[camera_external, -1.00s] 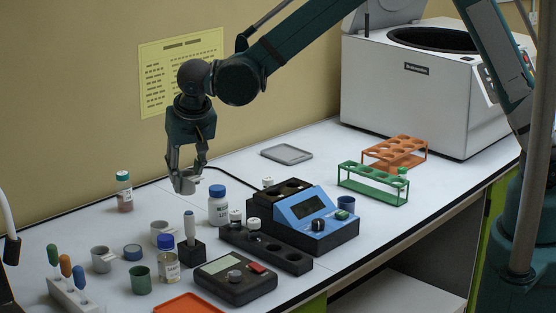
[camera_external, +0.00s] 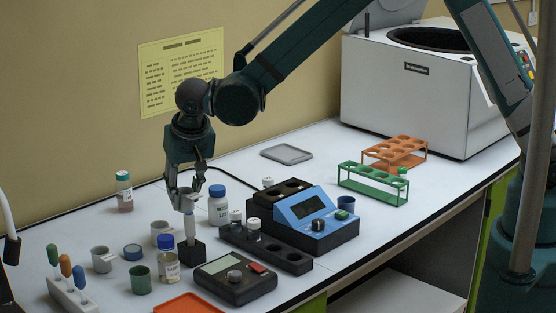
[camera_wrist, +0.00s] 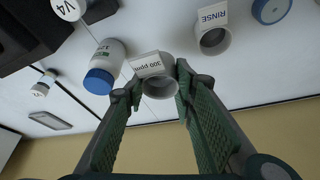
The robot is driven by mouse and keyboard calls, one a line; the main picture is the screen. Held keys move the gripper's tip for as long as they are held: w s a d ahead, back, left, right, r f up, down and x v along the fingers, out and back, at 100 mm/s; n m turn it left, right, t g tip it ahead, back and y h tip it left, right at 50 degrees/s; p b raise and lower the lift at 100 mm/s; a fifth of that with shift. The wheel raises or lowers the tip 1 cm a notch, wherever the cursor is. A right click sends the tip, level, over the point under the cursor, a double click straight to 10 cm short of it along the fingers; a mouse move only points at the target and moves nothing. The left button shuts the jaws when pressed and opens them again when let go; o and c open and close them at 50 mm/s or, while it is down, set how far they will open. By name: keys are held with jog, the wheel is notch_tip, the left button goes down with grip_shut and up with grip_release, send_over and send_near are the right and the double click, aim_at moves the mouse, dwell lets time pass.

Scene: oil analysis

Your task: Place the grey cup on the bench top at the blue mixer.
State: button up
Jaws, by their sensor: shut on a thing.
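My gripper (camera_external: 186,198) is shut on a grey cup (camera_external: 187,203) and holds it above the bench top (camera_external: 247,165), near the back-left area. In the wrist view the cup (camera_wrist: 161,88) sits between the fingers (camera_wrist: 160,80) and bears a "300 ppm" label. The blue mixer (camera_external: 335,231) stands to the right on the bench, with a dark screen and black holes on top. The cup is well to the left of the mixer.
A white bottle with blue cap (camera_external: 218,208) stands just right of my gripper. Other grey cups (camera_external: 101,262) (camera_external: 160,232) stand left. A black rack (camera_external: 270,251) fronts the mixer.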

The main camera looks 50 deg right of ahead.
aim_at(187, 210)
jog(key=shift+f, duration=1.25)
jog(key=shift+f, duration=1.85)
jog(key=shift+f+b, duration=0.2)
jog(key=shift+b, duration=0.1)
jog(key=o, duration=0.6)
jog(key=shift+r, duration=0.2)
jog(key=shift+p+v, duration=0.45)
jog(key=shift+v, duration=5.6)
jog(key=shift+d, duration=0.1)
